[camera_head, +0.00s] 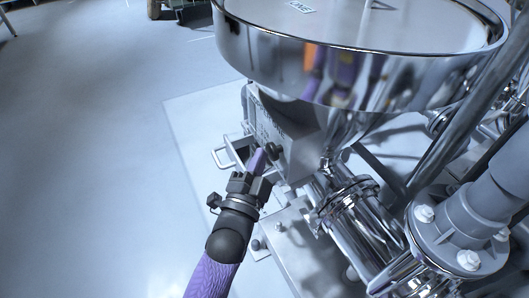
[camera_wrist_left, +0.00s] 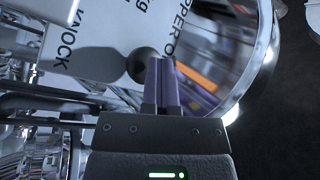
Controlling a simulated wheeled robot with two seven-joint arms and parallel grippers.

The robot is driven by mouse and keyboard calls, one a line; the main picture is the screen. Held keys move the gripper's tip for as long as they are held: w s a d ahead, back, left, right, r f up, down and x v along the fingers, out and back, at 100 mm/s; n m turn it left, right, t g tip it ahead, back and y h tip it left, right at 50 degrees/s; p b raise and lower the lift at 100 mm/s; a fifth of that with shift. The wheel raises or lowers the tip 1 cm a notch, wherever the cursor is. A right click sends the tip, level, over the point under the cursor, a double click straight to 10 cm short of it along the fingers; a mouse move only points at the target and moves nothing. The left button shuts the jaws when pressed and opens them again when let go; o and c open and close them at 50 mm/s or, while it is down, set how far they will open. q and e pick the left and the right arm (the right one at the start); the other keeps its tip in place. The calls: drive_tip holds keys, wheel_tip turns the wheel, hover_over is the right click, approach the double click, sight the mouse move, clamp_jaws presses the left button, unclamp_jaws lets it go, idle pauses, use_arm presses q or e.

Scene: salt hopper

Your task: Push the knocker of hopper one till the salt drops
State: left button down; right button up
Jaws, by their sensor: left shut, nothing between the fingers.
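Hopper one (camera_head: 350,65) is a large shiny steel bowl with a small label reading ONE on its lid. Below its rim, at the left side, is a grey box. The knocker's dark round knob (camera_head: 274,151) sticks out there, and it also shows in the left wrist view (camera_wrist_left: 145,66). My left gripper (camera_head: 260,152) is shut and empty, its purple fingertips right beside the knob. In the left wrist view the fingertips (camera_wrist_left: 161,62) overlap the knob's edge; I cannot tell whether they touch. No salt shows. My right gripper is not in view.
A white sign (camera_wrist_left: 105,35) with KNOCK and HOPPER lettering is behind the knob. A small metal handle (camera_head: 222,158) juts out left of the box. Steel pipes (camera_head: 360,215) and a grey bolted flange (camera_head: 460,235) fill the right. The floor at left is clear.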

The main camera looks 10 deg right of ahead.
use_arm(q)
drive_tip(key=shift+d, duration=0.15)
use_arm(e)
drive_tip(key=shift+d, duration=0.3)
use_arm(q)
drive_tip(key=shift+s+a+p, duration=0.2)
drive_tip(key=shift+a+p, duration=0.1)
drive_tip(key=shift+a, duration=0.25)
drive_tip(key=shift+s+a+p, duration=0.15)
drive_tip(key=shift+a+p, duration=0.15)
drive_tip(key=shift+a, duration=0.25)
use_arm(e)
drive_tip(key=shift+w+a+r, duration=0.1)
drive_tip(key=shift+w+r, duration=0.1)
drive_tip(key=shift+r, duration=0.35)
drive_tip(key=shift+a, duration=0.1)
use_arm(q)
drive_tip(key=a, duration=0.1)
drive_tip(key=s+a+p, duration=0.1)
drive_tip(key=a, duration=0.1)
drive_tip(key=a+p, duration=0.1)
drive_tip(key=shift+s+a, duration=0.25)
drive_tip(key=shift+a, duration=0.15)
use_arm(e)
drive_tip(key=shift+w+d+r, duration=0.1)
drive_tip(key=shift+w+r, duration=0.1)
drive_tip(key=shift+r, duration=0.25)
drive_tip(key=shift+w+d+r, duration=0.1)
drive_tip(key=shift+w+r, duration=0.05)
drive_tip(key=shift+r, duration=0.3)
